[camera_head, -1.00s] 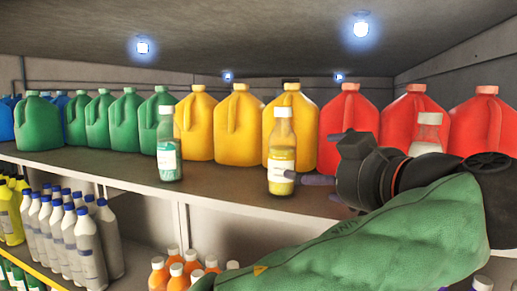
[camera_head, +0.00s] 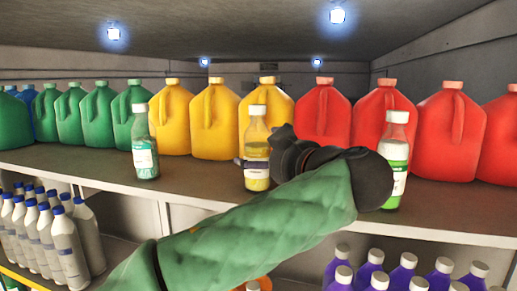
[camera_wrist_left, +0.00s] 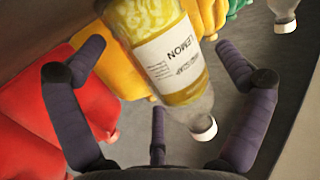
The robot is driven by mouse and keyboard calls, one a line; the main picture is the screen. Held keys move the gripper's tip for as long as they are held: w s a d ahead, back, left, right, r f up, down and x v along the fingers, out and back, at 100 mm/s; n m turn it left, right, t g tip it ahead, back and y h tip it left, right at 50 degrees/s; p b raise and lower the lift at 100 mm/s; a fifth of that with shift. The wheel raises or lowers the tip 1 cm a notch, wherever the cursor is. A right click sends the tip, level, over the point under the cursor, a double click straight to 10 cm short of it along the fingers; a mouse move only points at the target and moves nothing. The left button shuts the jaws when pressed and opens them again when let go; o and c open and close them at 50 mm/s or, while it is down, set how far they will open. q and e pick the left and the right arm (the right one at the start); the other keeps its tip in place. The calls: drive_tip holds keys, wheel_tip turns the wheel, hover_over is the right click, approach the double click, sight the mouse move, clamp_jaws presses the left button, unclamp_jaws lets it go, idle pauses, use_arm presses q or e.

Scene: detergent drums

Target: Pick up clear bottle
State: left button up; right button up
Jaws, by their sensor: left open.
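A clear bottle with yellow liquid, a white cap and a label reading LEMON (camera_head: 257,122) stands upright on the upper shelf. My left gripper (camera_head: 258,160) is beside it, coming from the right at label height, with its fingers partly hidden by the bottle. In the left wrist view the lemon bottle (camera_wrist_left: 168,58) lies between the spread purple fingers of the open gripper (camera_wrist_left: 162,55). I cannot tell whether a finger touches it. Other clear bottles are a teal one (camera_head: 145,150) to the left and a green one (camera_head: 397,150) to the right, partly behind my arm. My right gripper is not in view.
Behind the bottles stands a row of green jugs (camera_head: 98,118), yellow jugs (camera_head: 214,122) and red jugs (camera_head: 385,115). The upper shelf (camera_head: 205,182) has bare room between the teal and lemon bottles. Grey bottles (camera_head: 66,245) and purple bottles (camera_head: 402,272) stand below.

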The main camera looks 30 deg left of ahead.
use_arm(q)
drive_tip(key=shift+x, duration=0.85)
drive_tip(key=shift+s+d, duration=0.1)
drive_tip(key=shift+d, duration=0.1)
drive_tip(key=c, duration=1.4)
drive_tip(key=shift+c, duration=0.2)
drive_tip(key=shift+r, duration=0.15)
